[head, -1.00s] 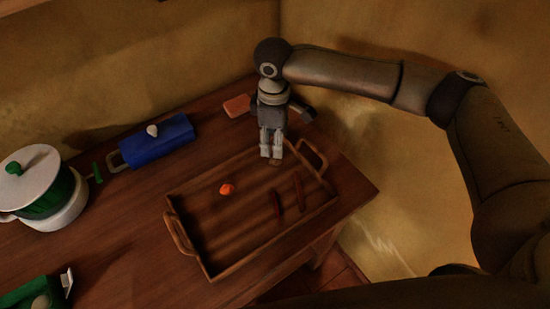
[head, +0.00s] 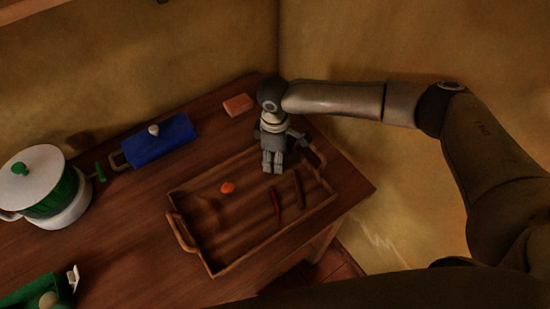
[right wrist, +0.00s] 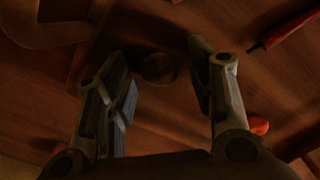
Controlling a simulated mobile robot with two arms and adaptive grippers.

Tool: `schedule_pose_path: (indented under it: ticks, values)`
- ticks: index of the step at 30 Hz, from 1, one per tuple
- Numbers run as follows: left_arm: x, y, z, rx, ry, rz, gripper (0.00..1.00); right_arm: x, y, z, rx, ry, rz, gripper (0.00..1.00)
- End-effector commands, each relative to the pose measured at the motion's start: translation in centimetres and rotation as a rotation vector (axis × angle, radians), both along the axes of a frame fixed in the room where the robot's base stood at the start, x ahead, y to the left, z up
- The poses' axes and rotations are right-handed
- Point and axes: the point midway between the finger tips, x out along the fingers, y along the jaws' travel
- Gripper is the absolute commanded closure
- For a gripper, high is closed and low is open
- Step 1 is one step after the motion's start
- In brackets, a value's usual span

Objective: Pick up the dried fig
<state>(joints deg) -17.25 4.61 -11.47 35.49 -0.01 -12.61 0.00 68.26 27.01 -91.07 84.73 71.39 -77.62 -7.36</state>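The dried fig appears to be the small, dark brown, round thing (right wrist: 158,68) between my fingertips in the right wrist view. In the head view it is hidden by my right gripper. My right gripper (head: 273,168) points down over the back right part of the wooden tray (head: 235,263). In the right wrist view the right gripper (right wrist: 158,55) is open, one finger on each side of the fig, with gaps to it. The picture is dark, and finger contact with the tray cannot be told. My left gripper is not in view.
The tray also holds an orange piece (head: 227,188) and two dark red peppers (head: 276,203) close to my right gripper. A blue lidded dish (head: 160,143), a pinkish block (head: 238,104), a white and green pot (head: 35,175) and a green container (head: 30,292) stand left of it.

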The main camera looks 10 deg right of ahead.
Motion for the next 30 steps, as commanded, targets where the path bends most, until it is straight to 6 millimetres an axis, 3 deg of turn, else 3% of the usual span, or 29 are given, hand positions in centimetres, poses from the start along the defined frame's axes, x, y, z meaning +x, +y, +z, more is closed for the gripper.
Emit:
schedule_pose_path:
  ticks: [1,7,22,27,30]
  values:
    - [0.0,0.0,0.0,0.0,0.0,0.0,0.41,0.0,0.0,0.0,0.0,0.0,0.0,0.6]
    - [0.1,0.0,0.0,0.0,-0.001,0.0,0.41,0.0,0.0,0.0,0.0,0.0,0.0,0.85]
    - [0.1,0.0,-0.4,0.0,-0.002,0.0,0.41,0.1,0.1,0.8,0.002,-0.002,0.0,0.85]
    - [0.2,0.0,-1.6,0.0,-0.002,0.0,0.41,0.0,0.1,3.2,0.004,-0.004,0.001,0.85]
    - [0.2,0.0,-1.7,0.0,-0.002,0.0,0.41,-1.7,0.8,5.2,0.003,-0.002,0.006,0.85]
